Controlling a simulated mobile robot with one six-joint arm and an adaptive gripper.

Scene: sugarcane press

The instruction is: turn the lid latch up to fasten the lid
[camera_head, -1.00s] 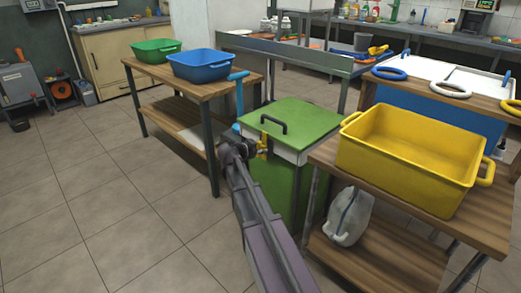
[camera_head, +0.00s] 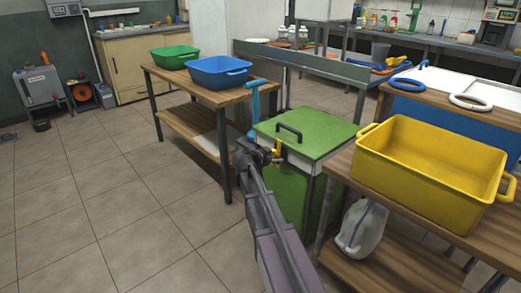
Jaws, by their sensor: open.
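The green press (camera_head: 290,200) stands in the middle, its green lid (camera_head: 320,138) lying flat on top with a black bar handle (camera_head: 288,133). The yellow lid latch (camera_head: 277,151) is on the press's front left side, just below the lid's edge. My gripper (camera_head: 266,157) is open at the latch, to its left in the picture. The fingers are small and dark here, so I cannot tell whether they touch the latch. The latch's lower part is partly hidden by my gripper.
A wooden table with a blue basin (camera_head: 219,72) and a green basin (camera_head: 174,57) stands at left. A yellow crate (camera_head: 430,172) sits on a table close at right, above a pale sack (camera_head: 361,229).

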